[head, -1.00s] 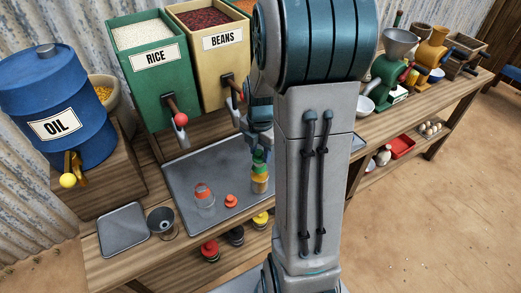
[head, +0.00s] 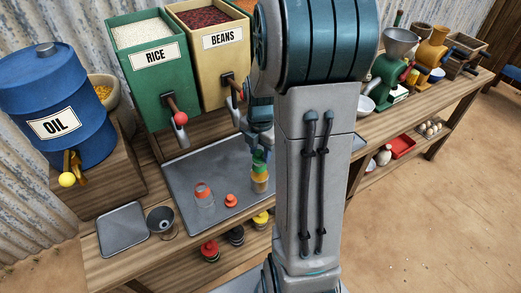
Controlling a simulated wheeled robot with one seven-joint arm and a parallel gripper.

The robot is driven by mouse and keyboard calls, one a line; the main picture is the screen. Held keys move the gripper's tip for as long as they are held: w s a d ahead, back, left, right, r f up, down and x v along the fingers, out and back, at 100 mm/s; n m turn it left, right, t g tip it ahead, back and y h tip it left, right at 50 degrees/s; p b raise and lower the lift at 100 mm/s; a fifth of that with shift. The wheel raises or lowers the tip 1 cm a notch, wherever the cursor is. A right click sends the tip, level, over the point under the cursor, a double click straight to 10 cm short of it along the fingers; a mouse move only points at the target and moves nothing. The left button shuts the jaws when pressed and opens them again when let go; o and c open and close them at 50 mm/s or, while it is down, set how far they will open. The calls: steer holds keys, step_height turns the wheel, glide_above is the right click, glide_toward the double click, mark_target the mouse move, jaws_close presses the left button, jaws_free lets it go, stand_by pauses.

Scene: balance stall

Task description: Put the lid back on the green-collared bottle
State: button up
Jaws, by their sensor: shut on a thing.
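The green-collared bottle (head: 259,184) stands on the grey metal tray, with amber contents. My gripper (head: 260,150) points down directly above it, shut on a small green lid (head: 260,156). The lid is at the bottle's mouth; I cannot tell whether it rests on the neck or is just above it. The fingertips are small and partly hidden in this view.
A clear bottle with a red-orange collar (head: 203,196) and a loose orange lid (head: 231,200) stand to the left on the grey tray (head: 185,172). A metal cup (head: 161,223) and a smaller tray (head: 122,228) are further left. Rice and beans dispensers stand behind.

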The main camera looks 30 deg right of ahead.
stand_by(0.3)
steer(key=o, duration=1.5)
steer(key=shift+r+p, duration=2.65)
steer(key=shift+r, duration=0.9)
jaws_close()
steer(key=shift+f, duration=0.25)
